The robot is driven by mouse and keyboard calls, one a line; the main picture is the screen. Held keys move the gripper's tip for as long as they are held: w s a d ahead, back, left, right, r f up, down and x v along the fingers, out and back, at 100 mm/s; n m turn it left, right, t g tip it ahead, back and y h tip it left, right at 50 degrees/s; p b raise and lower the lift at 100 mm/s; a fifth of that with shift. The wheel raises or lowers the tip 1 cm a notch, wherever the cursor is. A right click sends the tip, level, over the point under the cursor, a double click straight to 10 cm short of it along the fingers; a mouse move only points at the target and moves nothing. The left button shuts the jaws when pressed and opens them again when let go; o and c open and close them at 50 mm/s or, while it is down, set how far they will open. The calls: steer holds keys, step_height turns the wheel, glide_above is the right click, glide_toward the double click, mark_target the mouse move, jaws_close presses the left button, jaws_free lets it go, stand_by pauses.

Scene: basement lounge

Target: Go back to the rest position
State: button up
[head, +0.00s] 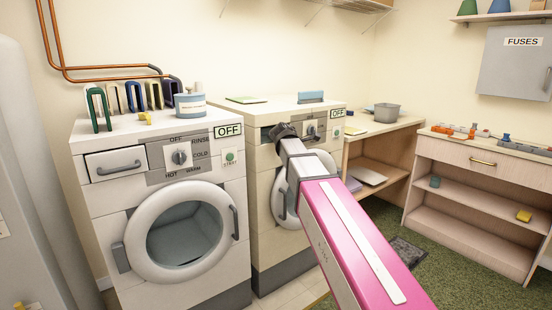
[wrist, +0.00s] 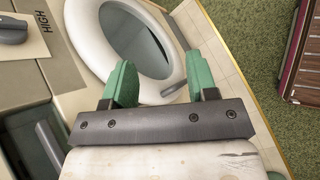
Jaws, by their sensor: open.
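My gripper (wrist: 158,82) shows in the wrist view with two green fingers spread apart and nothing between them. Beyond the fingers is the round white door (wrist: 88,42) of a machine. In the head view my pink arm reaches forward from the lower right. Its dark end (head: 284,131) appears in front of the second machine (head: 265,235), near its control panel. The fingers cannot be made out in the head view. Whether anything touches the machine cannot be told.
A washing machine (head: 102,205) with its round door shut stands at the left. Books and a tub (head: 190,106) sit on it. A wooden desk (head: 410,123) and a shelf unit (head: 470,195) stand at the right.

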steer(key=s+d+f+m+g+y, duration=0.2)
steer(key=s+f+m, duration=0.7)
steer(key=f, duration=0.8)
steer(key=s+d+f+m+g+y, duration=0.3)
steer(key=s+f+m, duration=0.6)
steer(key=s+f, duration=0.7)
step_height(320, 180, down, 3)
steer(key=shift+d+r+y, duration=0.2)
steer(key=shift+d+y, duration=0.85)
steer(key=shift+y, duration=0.15)
